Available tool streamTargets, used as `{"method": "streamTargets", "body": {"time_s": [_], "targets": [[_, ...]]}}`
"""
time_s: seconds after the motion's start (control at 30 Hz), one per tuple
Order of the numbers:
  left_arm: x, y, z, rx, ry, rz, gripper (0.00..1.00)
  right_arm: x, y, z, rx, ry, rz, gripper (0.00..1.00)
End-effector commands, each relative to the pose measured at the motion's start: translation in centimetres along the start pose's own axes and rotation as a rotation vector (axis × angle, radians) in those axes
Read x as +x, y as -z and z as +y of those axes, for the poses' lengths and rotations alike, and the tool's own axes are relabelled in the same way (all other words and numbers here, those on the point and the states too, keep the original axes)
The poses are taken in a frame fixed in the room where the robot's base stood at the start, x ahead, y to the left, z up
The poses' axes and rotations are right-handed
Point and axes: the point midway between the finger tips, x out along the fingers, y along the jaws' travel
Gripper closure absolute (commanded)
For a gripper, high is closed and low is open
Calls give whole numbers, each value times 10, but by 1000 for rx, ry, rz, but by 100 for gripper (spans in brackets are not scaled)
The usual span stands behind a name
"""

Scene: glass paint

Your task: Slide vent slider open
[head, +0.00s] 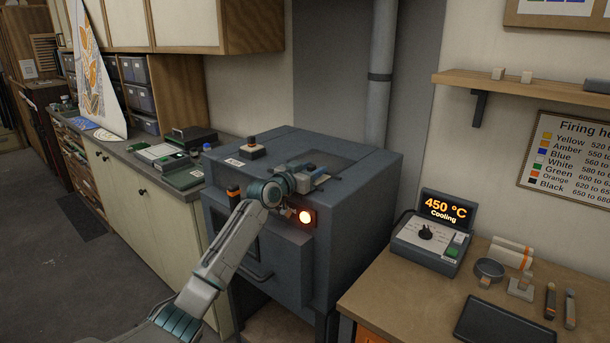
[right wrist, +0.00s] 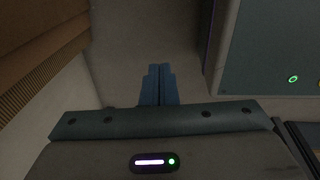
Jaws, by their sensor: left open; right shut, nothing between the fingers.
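The blue-grey kiln (head: 362,190) stands in the middle of the head view. On its top, at the back left, a dark knob with an orange-brown part sits on a small light plate (head: 251,153); it looks like the vent slider, but I cannot tell for sure. My left gripper (head: 322,171) is open and empty over the kiln's top near the front edge, to the right of the knob and apart from it. Its fingertips are small and partly hidden by the wrist. My right gripper (right wrist: 157,84) is shut and empty in the right wrist view.
A controller (head: 433,235) reading "450 °C Cooling" stands on the wooden bench (head: 385,300) at right. A flue pipe (head: 380,75) rises behind the kiln. A counter with boxes is at left.

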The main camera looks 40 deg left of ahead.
Motion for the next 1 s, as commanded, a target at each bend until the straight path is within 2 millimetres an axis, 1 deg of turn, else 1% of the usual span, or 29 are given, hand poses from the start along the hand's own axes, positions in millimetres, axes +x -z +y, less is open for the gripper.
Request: {"method": "streamTargets", "body": {"time_s": [0.17,0.27,0.3,0.4,0.5,0.6,0.7,1.0], "targets": [[-25,-4,0,8,0,-1,58,11,-2,0,0,-1,-1,100],[-46,-5,0,10,-1,-3,58,19,-2,-2,0,1,-1,100],[-55,-5,2,10,-2,-2,58,22,-3,-4,1,2,-1,100],[-72,-4,1,9,-1,-4,58,27,-3,-8,3,6,-1,100],[-85,-3,2,8,-1,-3,58,31,-4,-15,6,13,-1,100],[-94,-2,2,5,-1,-2,58,34,-4,-20,7,17,-1,100],[-100,-1,3,4,-2,-1,58,35,-4,-19,7,17,-1,100],[-103,0,3,1,-3,-1,58,36,-4,-11,3,8,-1,100]]}}
